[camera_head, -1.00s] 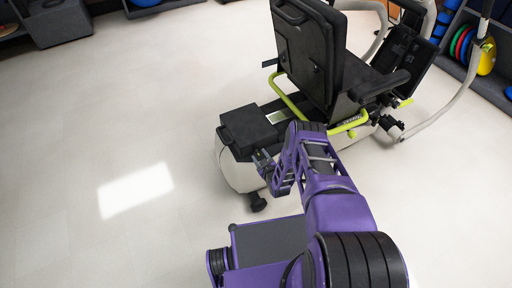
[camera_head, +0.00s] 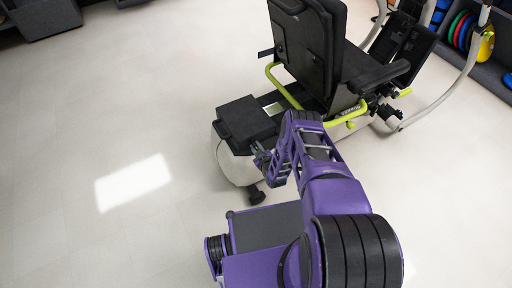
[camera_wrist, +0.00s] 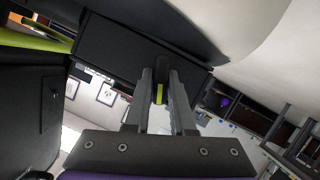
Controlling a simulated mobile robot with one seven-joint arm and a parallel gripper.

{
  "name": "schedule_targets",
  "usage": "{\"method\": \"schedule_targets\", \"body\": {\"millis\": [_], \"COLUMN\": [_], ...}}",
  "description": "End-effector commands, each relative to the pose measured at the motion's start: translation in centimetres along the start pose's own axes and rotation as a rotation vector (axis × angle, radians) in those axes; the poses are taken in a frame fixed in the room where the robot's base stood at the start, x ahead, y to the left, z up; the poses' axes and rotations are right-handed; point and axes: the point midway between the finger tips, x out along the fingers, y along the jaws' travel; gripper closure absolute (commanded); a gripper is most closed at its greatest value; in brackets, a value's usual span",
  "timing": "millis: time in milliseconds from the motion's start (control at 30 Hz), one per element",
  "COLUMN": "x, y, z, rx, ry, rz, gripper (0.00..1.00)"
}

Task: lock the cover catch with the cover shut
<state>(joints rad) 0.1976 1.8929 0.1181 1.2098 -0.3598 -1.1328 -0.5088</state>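The cover appears to be the flat black lid (camera_head: 245,121) on the rear end of the recumbent stepper; it looks shut. It shows in the wrist view as a dark panel (camera_wrist: 115,50). A dark, rounded catch piece (camera_wrist: 161,68) with a yellow-green strip stands out from the panel's edge. My gripper (camera_wrist: 161,88) has its two grey fingers on either side of this piece, with a narrow gap between them. Whether the fingers press on it cannot be told. In the head view my gripper (camera_head: 262,156) is at the lid's near edge, small and partly hidden by my arm.
The stepper's black seat (camera_head: 308,50) and yellow-green side bar (camera_head: 345,117) stand just beyond and right of my arm. A black foot (camera_head: 256,195) sits below the lid. The floor (camera_head: 90,120) to the left is clear. Shelves with coloured discs (camera_head: 463,30) are at the back right.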

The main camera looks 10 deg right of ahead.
Motion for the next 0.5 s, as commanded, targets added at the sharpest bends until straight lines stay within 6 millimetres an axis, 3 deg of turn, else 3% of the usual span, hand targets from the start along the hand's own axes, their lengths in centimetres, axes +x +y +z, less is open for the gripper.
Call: {"method": "schedule_targets", "body": {"millis": [333,500], "x": [0.02,0.02], "y": [0.05,0.19], "z": [-0.02,0.02], "rx": [0.016,0.128], "ry": [0.0,0.001], "rz": [-0.006,-0.052], "gripper": [1.0,1.0]}}
